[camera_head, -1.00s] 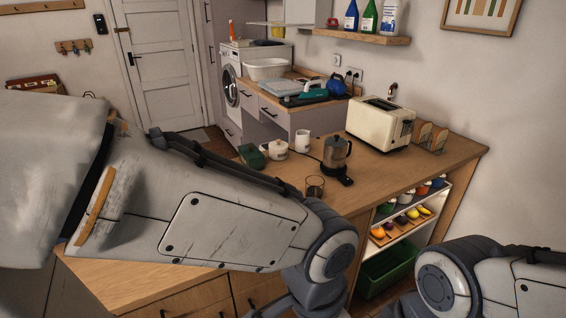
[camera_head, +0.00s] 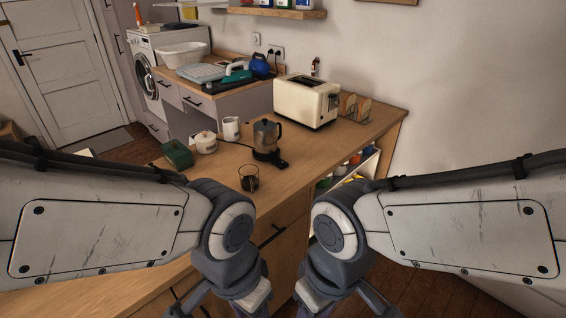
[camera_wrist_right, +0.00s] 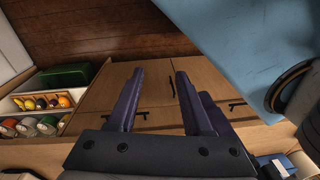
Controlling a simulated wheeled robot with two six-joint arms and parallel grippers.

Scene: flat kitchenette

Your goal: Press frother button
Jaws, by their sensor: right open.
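The frother (camera_head: 266,138) looks like a dark metal and glass jug with a black handle. It stands upright on a dark base (camera_head: 280,161) on the wooden counter, in the middle of the head view. I cannot make out its button at this size. My right gripper (camera_wrist_right: 160,76) is open and empty in the right wrist view, over the floor and drawer fronts, away from the frother. Both my wrists are low in front of the counter in the head view. My left gripper is mostly cut off by the bottom edge, and its fingers do not show clearly.
A glass (camera_head: 249,179) stands in front of the frother. A white mug (camera_head: 231,128), a lidded white pot (camera_head: 206,143) and a green box (camera_head: 177,154) are to its left. A cream toaster (camera_head: 306,101) is behind right. The front left counter is bare.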

